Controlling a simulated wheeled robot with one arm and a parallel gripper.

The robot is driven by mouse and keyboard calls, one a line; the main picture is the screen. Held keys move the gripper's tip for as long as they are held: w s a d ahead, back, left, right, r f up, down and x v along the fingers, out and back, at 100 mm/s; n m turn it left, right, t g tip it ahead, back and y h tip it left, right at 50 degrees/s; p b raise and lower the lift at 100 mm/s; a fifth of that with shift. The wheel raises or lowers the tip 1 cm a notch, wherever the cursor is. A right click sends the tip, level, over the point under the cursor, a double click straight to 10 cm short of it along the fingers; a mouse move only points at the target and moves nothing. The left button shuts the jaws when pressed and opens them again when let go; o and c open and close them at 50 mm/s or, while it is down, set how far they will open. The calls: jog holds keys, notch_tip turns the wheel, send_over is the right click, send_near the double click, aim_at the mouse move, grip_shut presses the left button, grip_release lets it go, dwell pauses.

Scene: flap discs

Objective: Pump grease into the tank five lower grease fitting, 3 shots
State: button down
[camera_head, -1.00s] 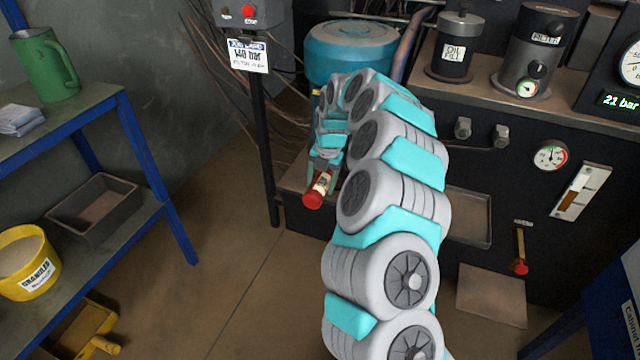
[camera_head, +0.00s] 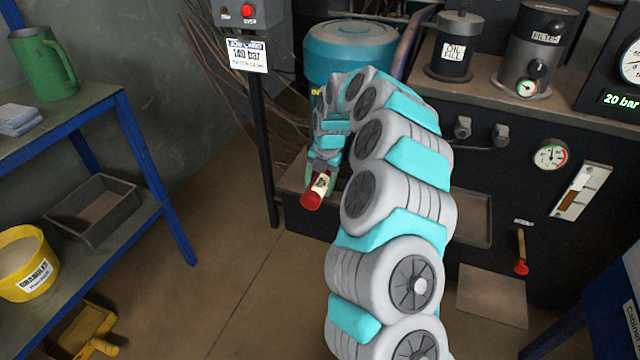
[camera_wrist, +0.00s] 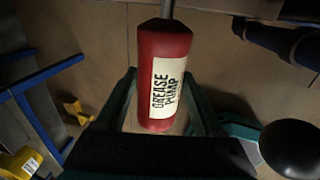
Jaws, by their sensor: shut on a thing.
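My gripper (camera_head: 322,168) is shut on a red grease pump with a cream label. The grease pump (camera_head: 312,198) hangs at a tilt beyond my arm in the head view, its red end toward the lower left. In the wrist view the grease pump (camera_wrist: 165,45) lies between my fingers, its label reading "GREASE PUMP", with a thin metal rod leaving its top end. The teal tank (camera_head: 350,50) stands behind my arm. The grease fitting does not show in either view; my arm covers much of the tank's lower part.
The dark machine bench (camera_head: 520,230) fills the right, with gauges and a red-tipped lever (camera_head: 521,262). A blue-framed shelf (camera_head: 160,220) stands at the left. The floor (camera_head: 220,270) between is clear.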

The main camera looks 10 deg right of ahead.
aim_at(306, 206)
jog(key=shift+s, duration=0.15)
jog(key=shift+w+d, duration=0.45)
jog(key=shift+w, duration=0.25)
dwell(0.4)
jog(key=shift+s+a+b, duration=0.3)
jog(key=shift+s+a, duration=0.25)
jog(key=shift+s, duration=0.15)
jog(key=shift+s+a+b, duration=0.3)
jog(key=shift+s+a, duration=0.6)
jog(key=shift+s, duration=0.35)
jog(key=shift+s+a+b, duration=0.35)
jog(key=shift+s+a, duration=0.5)
jog(key=shift+s, duration=0.35)
jog(key=shift+s+a+b, duration=0.3)
jog(key=shift+s+a, duration=0.6)
jog(key=shift+s, duration=0.35)
